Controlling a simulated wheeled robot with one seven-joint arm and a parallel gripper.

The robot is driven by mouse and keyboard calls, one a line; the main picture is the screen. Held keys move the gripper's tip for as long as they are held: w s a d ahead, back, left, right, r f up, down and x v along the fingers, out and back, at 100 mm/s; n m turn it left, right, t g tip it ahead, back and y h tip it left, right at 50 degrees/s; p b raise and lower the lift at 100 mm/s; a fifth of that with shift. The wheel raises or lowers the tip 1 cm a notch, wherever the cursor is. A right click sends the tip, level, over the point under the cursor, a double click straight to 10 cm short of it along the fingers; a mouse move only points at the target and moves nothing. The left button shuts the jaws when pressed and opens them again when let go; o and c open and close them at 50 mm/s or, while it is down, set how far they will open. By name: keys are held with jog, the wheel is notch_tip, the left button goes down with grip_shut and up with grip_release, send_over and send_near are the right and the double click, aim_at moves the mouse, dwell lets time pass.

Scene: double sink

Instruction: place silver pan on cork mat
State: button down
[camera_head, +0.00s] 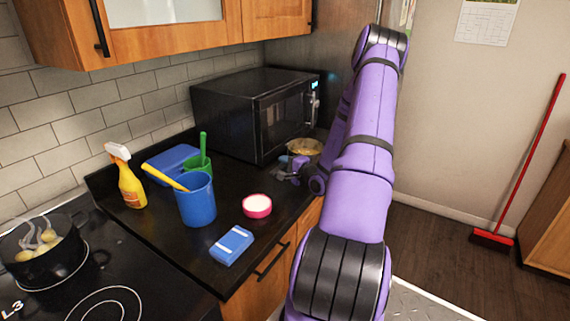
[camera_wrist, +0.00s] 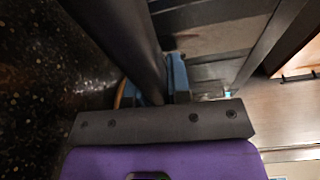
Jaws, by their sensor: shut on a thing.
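My gripper (camera_head: 290,164) is at the far right end of the black counter, just in front of the microwave. A round pan-like thing with a tan-yellow top (camera_head: 306,147), which I take as the silver pan, is right beside it, partly hidden by my arm. In the wrist view my gripper's blue fingers (camera_wrist: 160,85) are closed around a dark bar (camera_wrist: 130,45), seemingly the pan's handle. A thin tan edge (camera_wrist: 119,95) shows left of the fingers; I cannot tell if it is the cork mat. The mat is not clearly seen elsewhere.
The black microwave (camera_head: 255,113) stands close behind my gripper. A pot (camera_head: 42,255) is on the stove. Some counter between bowl and microwave is bare.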

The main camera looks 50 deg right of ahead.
jog(key=c, duration=1.1)
grip_release()
jog(key=shift+f, duration=0.1)
